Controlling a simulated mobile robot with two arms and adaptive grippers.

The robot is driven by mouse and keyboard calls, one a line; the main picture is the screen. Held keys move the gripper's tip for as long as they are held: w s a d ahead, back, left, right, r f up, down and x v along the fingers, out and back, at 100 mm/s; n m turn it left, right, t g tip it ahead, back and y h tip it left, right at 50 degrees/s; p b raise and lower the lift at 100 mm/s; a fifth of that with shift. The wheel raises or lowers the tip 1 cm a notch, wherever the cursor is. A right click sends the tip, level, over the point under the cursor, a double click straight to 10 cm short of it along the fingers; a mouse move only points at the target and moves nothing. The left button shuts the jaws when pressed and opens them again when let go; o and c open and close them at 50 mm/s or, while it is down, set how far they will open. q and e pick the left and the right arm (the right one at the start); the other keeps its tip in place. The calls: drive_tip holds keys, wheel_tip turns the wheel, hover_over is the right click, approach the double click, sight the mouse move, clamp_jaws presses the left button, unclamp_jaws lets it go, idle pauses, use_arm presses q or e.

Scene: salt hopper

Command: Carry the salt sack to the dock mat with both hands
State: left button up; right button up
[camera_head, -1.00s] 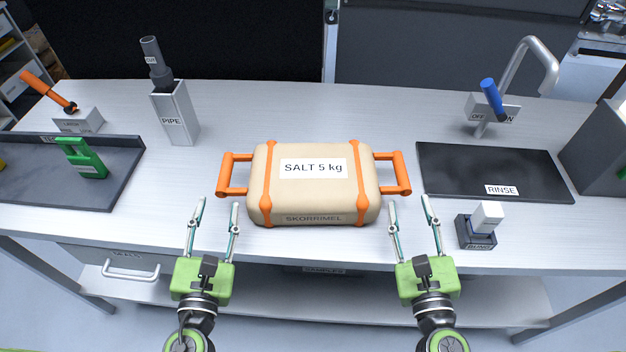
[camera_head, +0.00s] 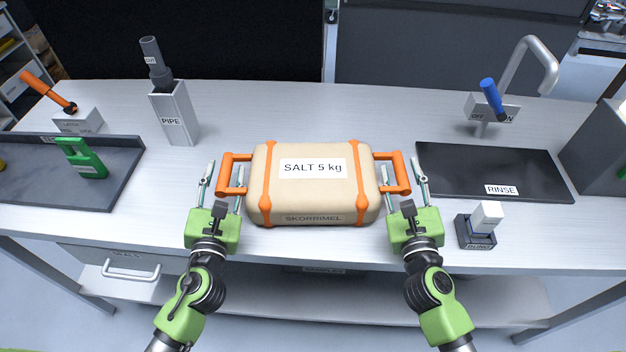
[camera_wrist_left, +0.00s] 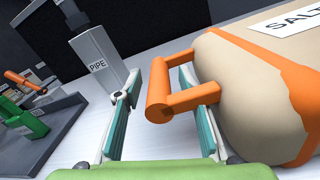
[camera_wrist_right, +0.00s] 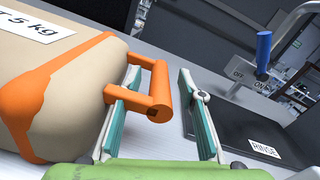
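The salt sack (camera_head: 312,189) is a beige block with orange straps, lying on the bench in the head view. It has an orange handle on its left (camera_head: 230,175) and one on its right (camera_head: 397,172). My left gripper (camera_head: 224,177) is open, with its fingers on either side of the left handle's bar, as the left wrist view (camera_wrist_left: 158,95) also shows. My right gripper (camera_head: 403,174) is open, its fingers on either side of the right handle's bar, seen too in the right wrist view (camera_wrist_right: 162,95). I cannot make out a dock mat by label.
A dark tray (camera_head: 118,195) with a green-handled item (camera_head: 82,160) lies left. The pipe holder (camera_head: 174,115) stands behind left. A dark rinse mat (camera_head: 460,165), a small block holder (camera_head: 477,232) and a tap (camera_head: 535,50) are right. The bench behind the sack is clear.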

use_arm(q)
clamp_jaws()
use_arm(e)
clamp_jaws()
